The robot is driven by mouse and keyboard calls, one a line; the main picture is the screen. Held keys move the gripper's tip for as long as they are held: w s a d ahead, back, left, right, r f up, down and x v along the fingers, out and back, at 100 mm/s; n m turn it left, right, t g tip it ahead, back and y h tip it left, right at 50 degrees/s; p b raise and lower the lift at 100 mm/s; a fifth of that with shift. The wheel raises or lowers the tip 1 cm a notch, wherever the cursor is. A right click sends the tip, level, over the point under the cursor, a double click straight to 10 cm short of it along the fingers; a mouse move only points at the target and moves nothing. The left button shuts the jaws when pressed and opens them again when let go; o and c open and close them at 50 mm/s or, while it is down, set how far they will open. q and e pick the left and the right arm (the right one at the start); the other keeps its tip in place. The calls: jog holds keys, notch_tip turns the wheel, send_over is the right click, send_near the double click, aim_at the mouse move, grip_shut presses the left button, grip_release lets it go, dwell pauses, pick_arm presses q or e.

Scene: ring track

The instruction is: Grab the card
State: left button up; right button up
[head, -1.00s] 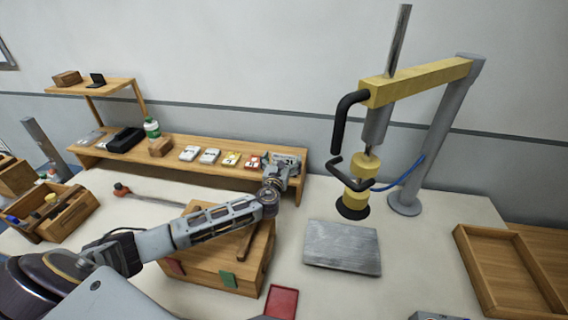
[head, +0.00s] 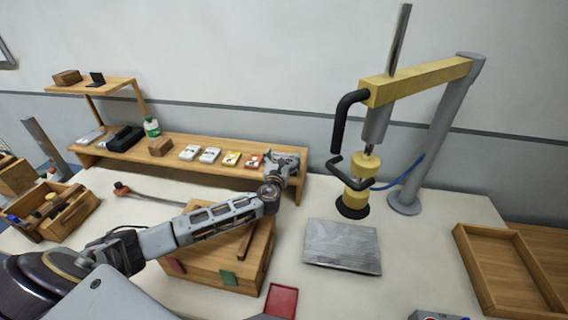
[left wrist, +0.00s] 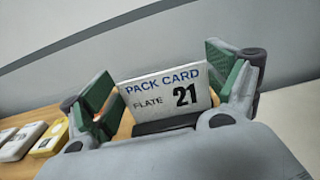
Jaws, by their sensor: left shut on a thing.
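My left gripper (head: 281,160) is at the right end of the long wooden shelf (head: 215,169) in the head view. Its green-padded fingers stand on both sides of the card in the left wrist view, and it is shut on the card. In the head view the gripper hides most of the card. My right gripper is not in view.
Several small white, yellow and red boxes (head: 231,158) line the shelf left of my gripper. A yellow-armed press (head: 420,80) stands to the right. A wooden box (head: 215,262) lies under my left forearm. An empty wooden tray (head: 462,232) is at right.

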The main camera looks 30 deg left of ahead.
pick_arm(q)
jog(key=shift+r, duration=0.1)
notch_tip(320, 180, up, 10)
dwell(0.8)
